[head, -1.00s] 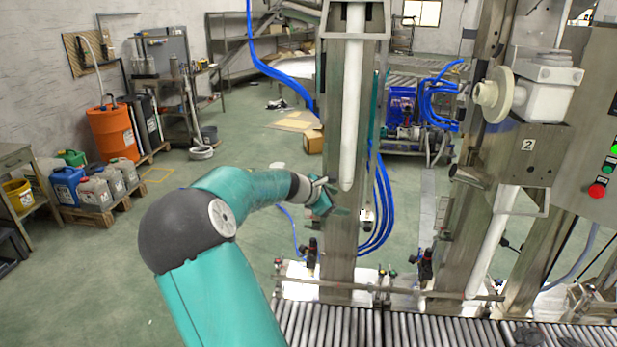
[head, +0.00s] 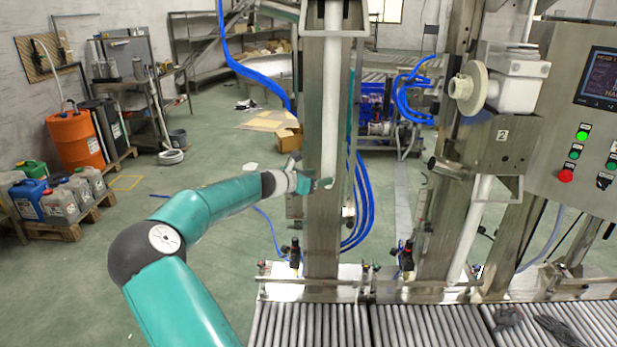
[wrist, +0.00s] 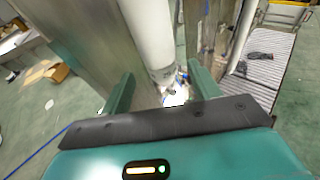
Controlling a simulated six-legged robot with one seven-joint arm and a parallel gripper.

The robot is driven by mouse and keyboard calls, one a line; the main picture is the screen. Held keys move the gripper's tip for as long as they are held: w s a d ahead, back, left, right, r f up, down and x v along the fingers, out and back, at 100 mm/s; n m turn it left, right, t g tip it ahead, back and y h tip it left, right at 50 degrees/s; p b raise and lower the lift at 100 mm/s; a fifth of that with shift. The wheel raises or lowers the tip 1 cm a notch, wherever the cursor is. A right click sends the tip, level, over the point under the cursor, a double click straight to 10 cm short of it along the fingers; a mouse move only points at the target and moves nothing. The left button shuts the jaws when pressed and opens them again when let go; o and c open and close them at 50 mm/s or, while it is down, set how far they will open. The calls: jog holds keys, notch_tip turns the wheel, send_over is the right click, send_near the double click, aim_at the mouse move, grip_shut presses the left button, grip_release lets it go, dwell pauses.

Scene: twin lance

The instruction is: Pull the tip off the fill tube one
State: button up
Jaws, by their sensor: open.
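Fill tube one (head: 331,100) is a white upright pipe in front of a steel column. Its rounded lower end, the tip (head: 328,178), hangs free above the conveyor. My gripper (head: 311,176) is at the height of this tip, close to its left side. In the wrist view the tube (wrist: 150,30) comes down between the directions of the two green fingers of my gripper (wrist: 161,78). The fingers are apart, with a gap on both sides of the tip (wrist: 163,72). I cannot tell how deep the tip lies between them. No seam between tip and tube is clear.
The steel column (head: 317,235) stands right behind the tube, with blue hoses (head: 362,205) beside it. A roller conveyor (head: 310,325) runs below. A second filling station (head: 500,145) and a control panel (head: 590,130) stand to the right.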

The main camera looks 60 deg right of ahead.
jog(key=shift+f+x, duration=0.2)
jog(key=shift+x, duration=0.75)
jog(key=shift+f+x, duration=0.2)
jog(key=shift+x, duration=0.75)
jog(key=shift+f+x, duration=0.15)
jog(key=shift+x, duration=0.85)
jog(key=shift+a, duration=0.2)
jog(key=c, duration=1.2)
jog(key=shift+f, duration=0.7)
jog(key=shift+f, duration=1.55)
